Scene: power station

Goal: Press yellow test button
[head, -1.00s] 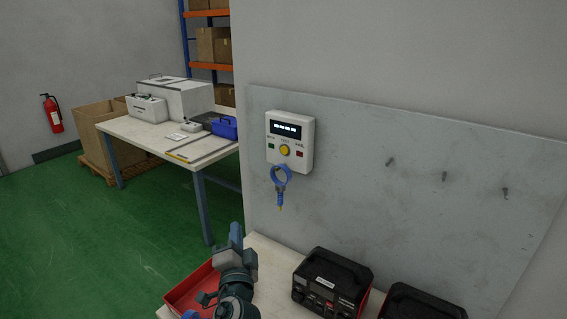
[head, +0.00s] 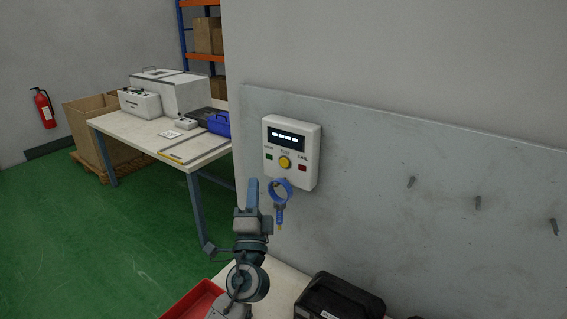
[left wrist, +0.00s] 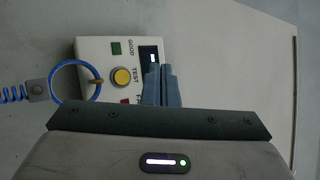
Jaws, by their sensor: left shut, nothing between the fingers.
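The yellow test button (head: 285,162) sits in the middle of a white tester box (head: 309,140) on the grey wall panel. A green button is to its left and a red one to its right, below a lit display. My left gripper (head: 253,183) is shut and empty, raised below and left of the box in the head view. In the left wrist view, its shut fingers (left wrist: 160,84) overlap part of the display and the red button's side. The yellow button (left wrist: 121,76) is clear beside the fingers there. My right gripper is not in view.
A blue ring with a cable (head: 280,191) hangs just under the tester box, close to my left gripper. A red tray (head: 190,303) and a black case (head: 338,298) are on the bench below. Several hooks stick out of the panel at the right.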

